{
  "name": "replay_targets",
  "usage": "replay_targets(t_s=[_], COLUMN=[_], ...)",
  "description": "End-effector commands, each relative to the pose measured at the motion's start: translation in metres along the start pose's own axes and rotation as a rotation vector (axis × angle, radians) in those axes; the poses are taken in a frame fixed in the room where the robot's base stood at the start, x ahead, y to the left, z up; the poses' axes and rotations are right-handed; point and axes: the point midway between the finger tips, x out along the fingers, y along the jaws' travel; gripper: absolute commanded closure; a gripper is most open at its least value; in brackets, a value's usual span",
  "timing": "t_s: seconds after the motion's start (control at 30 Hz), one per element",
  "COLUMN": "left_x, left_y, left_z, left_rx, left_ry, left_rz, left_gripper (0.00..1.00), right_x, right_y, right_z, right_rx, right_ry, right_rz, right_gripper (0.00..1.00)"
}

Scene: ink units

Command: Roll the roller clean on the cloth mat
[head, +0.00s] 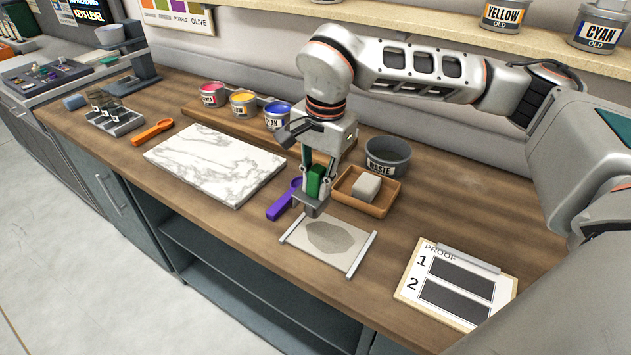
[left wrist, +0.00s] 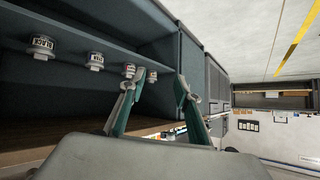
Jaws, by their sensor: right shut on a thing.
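The cloth mat (head: 300,238) lies on the wooden counter, pale with a grey-brown smudge in its middle and light bars at its two ends. My right gripper (head: 316,190) is above the mat's back left edge, shut on the roller's green handle (head: 316,177). The dark grey roller (head: 311,211) hangs below the fingers near that edge. I cannot tell whether it touches the cloth. My left gripper (left wrist: 160,78) shows in the left wrist view with its fingers apart and nothing between them, away from the mat.
Behind the mat are a purple tool (head: 280,208), a wooden tray (head: 384,208) with a pale block, and a waste tub (head: 387,160). A marble slab (head: 215,163) lies left. A proof board (head: 408,283) lies right. Ink cans (head: 277,117) stand at the back.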

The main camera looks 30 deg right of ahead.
Motion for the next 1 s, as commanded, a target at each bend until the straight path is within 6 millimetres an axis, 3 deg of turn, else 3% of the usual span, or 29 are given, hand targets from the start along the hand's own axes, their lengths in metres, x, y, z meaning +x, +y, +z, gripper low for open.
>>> replay_targets(t_s=[0.27,0.57,0.8,1.0], left_x=[0.003,0.012,0.022,0.024], left_y=[0.004,0.019,0.018,0.017], left_z=[0.004,-0.002,0.008,0.015], left_rx=[-0.004,-0.008,-0.001,0.001], left_ry=[0.003,0.047,0.052,0.041], left_rz=[0.003,0.026,0.024,0.024], left_gripper=[0.68,0.68,0.68,0.68], right_x=[0.008,0.036,0.056,0.058], right_y=[0.001,0.004,0.006,0.006], right_z=[0.000,0.000,0.001,0.001], right_rx=[0.000,0.000,-0.001,-0.001], right_ry=[0.000,0.000,-0.001,0.000], right_rz=[-0.001,0.000,0.000,0.000], right_gripper=[1.00,1.00,1.00,1.00])
